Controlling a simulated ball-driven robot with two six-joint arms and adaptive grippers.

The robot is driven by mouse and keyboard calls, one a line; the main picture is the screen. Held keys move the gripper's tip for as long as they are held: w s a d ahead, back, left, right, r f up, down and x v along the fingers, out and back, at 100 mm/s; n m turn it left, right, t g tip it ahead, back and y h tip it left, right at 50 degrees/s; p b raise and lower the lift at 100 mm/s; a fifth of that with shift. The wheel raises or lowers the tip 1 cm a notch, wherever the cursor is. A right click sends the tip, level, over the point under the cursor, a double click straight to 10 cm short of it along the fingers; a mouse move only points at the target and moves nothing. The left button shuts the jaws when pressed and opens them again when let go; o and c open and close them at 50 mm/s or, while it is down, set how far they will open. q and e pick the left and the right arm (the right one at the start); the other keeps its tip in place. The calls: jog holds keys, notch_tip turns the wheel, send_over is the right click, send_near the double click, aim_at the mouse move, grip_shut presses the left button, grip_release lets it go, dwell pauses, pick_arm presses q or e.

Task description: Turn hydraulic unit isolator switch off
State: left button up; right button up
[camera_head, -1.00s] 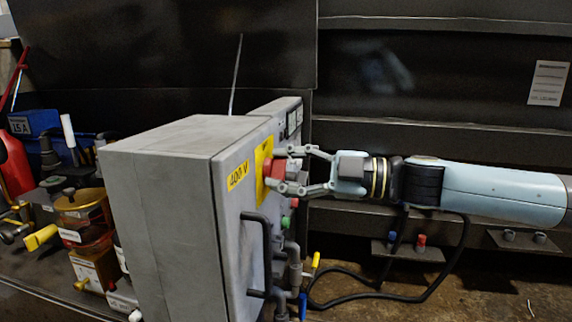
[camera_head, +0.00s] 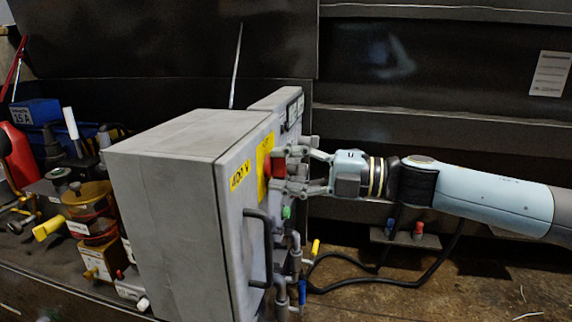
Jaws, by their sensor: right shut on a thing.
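The isolator switch is a red knob (camera_head: 279,167) on a yellow plate (camera_head: 264,160), on the right face of a grey electrical box (camera_head: 185,165) with a yellow "400 V" label. My right gripper (camera_head: 286,168) comes in from the right and is shut on the red knob, one finger above and one below. The fingers partly hide the knob, so its exact angle cannot be told. My left gripper is not in view.
A black handle (camera_head: 256,245) sticks out from the box below the switch. A green button (camera_head: 287,212) and grey pipes (camera_head: 294,262) are beneath the gripper. A black cable (camera_head: 400,281) lies on the floor behind my arm.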

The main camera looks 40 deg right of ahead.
jog(key=shift+f, duration=0.1)
dwell(0.3)
jog(key=o, duration=1.2)
jog(key=shift+c, duration=0.2)
jog(key=v, duration=1.2)
